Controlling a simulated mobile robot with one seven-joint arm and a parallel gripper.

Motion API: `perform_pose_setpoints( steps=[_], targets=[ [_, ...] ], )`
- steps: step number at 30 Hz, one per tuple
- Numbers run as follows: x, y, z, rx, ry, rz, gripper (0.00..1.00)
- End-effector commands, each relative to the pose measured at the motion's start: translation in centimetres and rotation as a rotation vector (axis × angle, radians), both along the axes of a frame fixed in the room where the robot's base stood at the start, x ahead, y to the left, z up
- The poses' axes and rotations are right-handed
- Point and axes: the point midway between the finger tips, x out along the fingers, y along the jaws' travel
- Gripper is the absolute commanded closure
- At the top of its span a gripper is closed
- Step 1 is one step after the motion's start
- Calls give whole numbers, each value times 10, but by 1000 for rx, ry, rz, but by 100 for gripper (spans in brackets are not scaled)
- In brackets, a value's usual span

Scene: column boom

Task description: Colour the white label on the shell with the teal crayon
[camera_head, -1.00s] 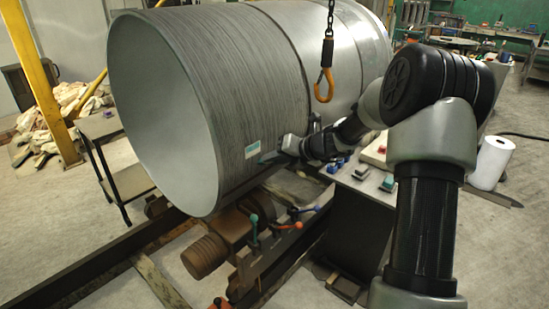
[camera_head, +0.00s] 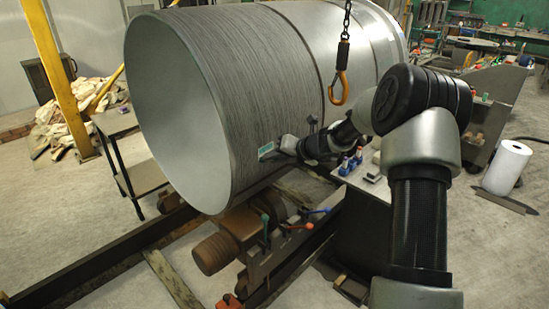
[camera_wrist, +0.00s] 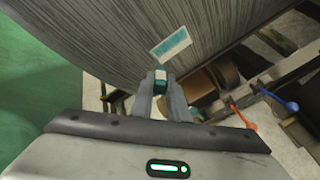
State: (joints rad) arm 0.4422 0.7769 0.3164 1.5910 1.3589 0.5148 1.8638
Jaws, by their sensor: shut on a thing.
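The shell (camera_head: 265,80) is a big grey ribbed metal cylinder lying on its side. The label (camera_head: 265,149) is a small rectangle low on its side near the open end. In the wrist view the label (camera_wrist: 171,42) shows teal over part of its face, with white along its edges. My gripper (camera_wrist: 160,90) is shut on the teal crayon (camera_wrist: 160,79), which has a pale band. In the head view my gripper (camera_head: 283,149) is just right of the label. The crayon's tip is mostly hidden, and I cannot tell whether it touches the shell.
A yellow hook (camera_head: 338,88) hangs on a chain in front of the shell, above my forearm. Below are brown rollers (camera_head: 215,253) and coloured levers (camera_head: 300,226). A bench with small blue things (camera_head: 350,163) is beneath my arm. A white roll (camera_head: 507,168) stands right.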

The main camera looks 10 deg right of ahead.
Motion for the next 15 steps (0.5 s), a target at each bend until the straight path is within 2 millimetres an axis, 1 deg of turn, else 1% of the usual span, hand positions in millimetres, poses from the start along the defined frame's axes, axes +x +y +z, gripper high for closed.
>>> perform_pose_setpoints(
  steps=[15],
  targets=[
    [5, 4, 1, 0, -1, 1, 100]
  ],
)
